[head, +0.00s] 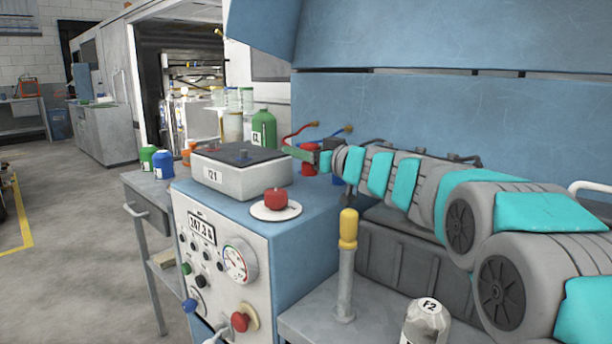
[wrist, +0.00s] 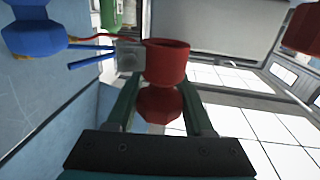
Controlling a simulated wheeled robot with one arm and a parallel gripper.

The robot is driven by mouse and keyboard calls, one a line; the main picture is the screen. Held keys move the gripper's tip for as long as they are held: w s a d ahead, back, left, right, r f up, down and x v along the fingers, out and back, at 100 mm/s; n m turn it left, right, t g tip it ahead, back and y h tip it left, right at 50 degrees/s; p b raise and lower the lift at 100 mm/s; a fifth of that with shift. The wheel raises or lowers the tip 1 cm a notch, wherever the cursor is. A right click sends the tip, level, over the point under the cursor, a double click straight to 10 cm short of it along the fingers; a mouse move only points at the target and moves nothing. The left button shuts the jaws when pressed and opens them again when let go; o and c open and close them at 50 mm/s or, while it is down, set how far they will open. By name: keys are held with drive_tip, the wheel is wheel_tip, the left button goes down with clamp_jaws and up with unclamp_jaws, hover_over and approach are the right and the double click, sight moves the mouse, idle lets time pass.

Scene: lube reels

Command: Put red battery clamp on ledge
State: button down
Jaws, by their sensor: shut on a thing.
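My gripper (head: 300,153) is at the end of my arm, above the back of the blue machine top. In the wrist view its two fingers (wrist: 160,105) are closed on a rounded red thing (wrist: 158,104), which I take to be the red battery clamp. A wider red cup-shaped part (wrist: 167,62) shows just past it; I cannot tell whether they are one piece. In the head view red (head: 309,162) shows beside and below the fingertips, partly hidden by them. I cannot make out clearly which surface is the ledge.
A grey box with a dark top (head: 240,172) and a red knob on a white disc (head: 275,200) are on the blue machine (head: 225,250). Red and blue leads (head: 300,130) are behind the gripper. A yellow-topped lever (head: 347,230) stands in front. Bottles, including a green one (head: 263,130), are behind.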

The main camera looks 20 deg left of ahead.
drive_tip(key=shift+f+b, duration=0.8)
drive_tip(key=shift+f, duration=1.6)
drive_tip(key=shift+f, duration=0.2)
drive_tip(key=shift+c, duration=1.4)
unclamp_jaws()
drive_tip(key=shift+r, duration=0.2)
drive_tip(key=shift+s+d, duration=0.15)
drive_tip(key=shift+d, duration=0.15)
drive_tip(key=v, duration=1.1)
drive_tip(key=shift+s, duration=0.15)
drive_tip(key=shift+d, duration=0.25)
